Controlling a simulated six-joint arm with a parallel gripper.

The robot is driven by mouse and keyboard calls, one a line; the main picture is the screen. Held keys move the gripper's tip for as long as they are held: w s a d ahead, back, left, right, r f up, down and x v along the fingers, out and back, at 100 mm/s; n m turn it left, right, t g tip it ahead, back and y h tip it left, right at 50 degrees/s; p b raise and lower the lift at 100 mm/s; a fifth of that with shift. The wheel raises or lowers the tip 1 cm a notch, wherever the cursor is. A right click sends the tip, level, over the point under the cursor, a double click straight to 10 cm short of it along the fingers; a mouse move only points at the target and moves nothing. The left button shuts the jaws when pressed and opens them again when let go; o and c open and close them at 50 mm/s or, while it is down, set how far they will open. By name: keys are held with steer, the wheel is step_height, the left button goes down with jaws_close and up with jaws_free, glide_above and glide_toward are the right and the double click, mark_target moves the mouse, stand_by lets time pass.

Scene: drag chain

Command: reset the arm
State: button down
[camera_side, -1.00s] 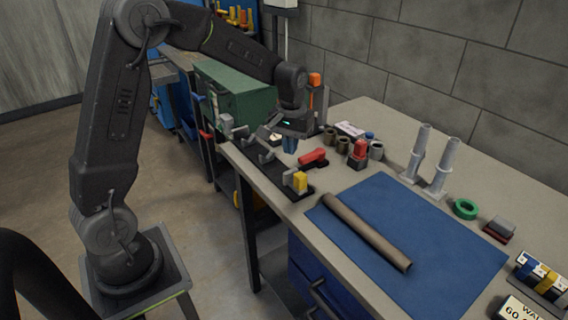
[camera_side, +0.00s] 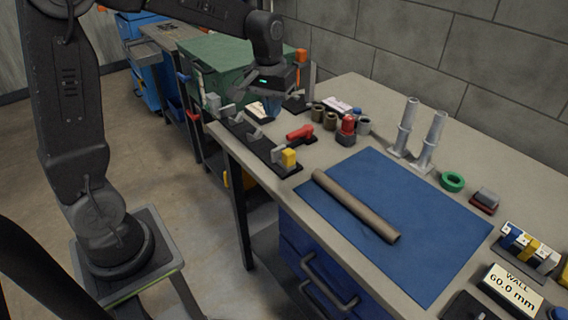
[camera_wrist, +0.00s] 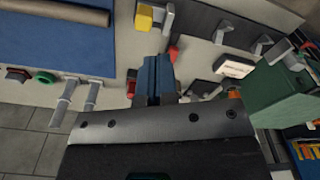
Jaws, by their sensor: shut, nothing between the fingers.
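My gripper (camera_side: 272,106) hangs above the back left part of the bench, near the dark clamp strip, with its blue fingers pointing down. It is shut and empty. In the wrist view the two blue fingers (camera_wrist: 155,78) are together with nothing between them. The brown tube (camera_side: 355,206) lies on the blue mat (camera_side: 440,233), well apart from my gripper. In the wrist view the tube (camera_wrist: 60,10) shows at the upper left.
A dark strip with grey holders and a yellow block (camera_side: 289,158) runs along the bench's left edge. A red-handled tool (camera_side: 300,133), small rings and two grey upright posts (camera_side: 405,127) stand nearby. A green box (camera_side: 215,62) is behind my gripper.

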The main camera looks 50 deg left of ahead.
steer(key=s+d+r+m+t, duration=0.2)
steer(key=s+d, duration=0.2)
steer(key=s, duration=0.5)
steer(key=s+d+r+m+t, duration=0.2)
steer(key=s+d+r+m, duration=0.1)
steer(key=s, duration=0.7)
steer(key=shift+d+t, duration=0.3)
steer(key=shift+d, duration=0.2)
